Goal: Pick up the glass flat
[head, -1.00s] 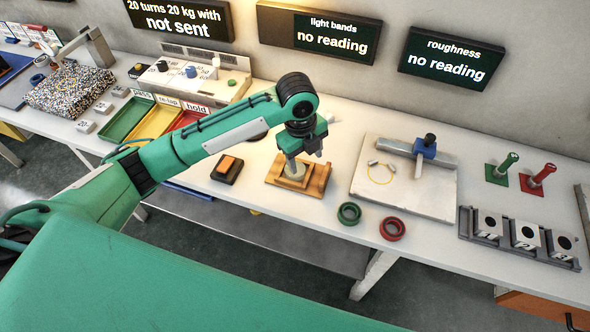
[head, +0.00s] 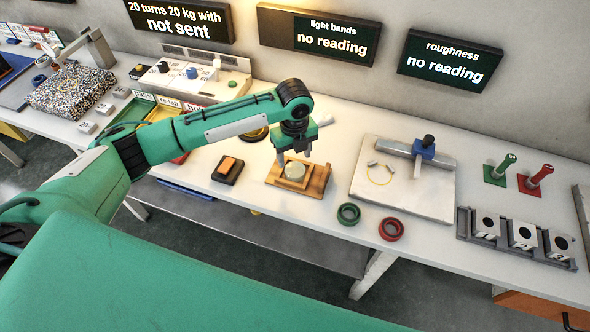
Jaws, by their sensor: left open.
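A pale round disc, which looks like the glass flat (head: 295,171), lies on a wooden stand (head: 316,187) near the middle of the bench. My left gripper (head: 294,157) is open and points down just above and behind the disc. Its fingers are spread, and I see nothing between them. From this angle I cannot tell whether a finger touches the stand. My right gripper is not in view.
A black box with an orange top (head: 228,169) stands left of the stand. A pale plate with a blue-clamped arm (head: 410,199) is to the right. A green ring (head: 349,214) and a red ring (head: 391,229) lie near the front edge.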

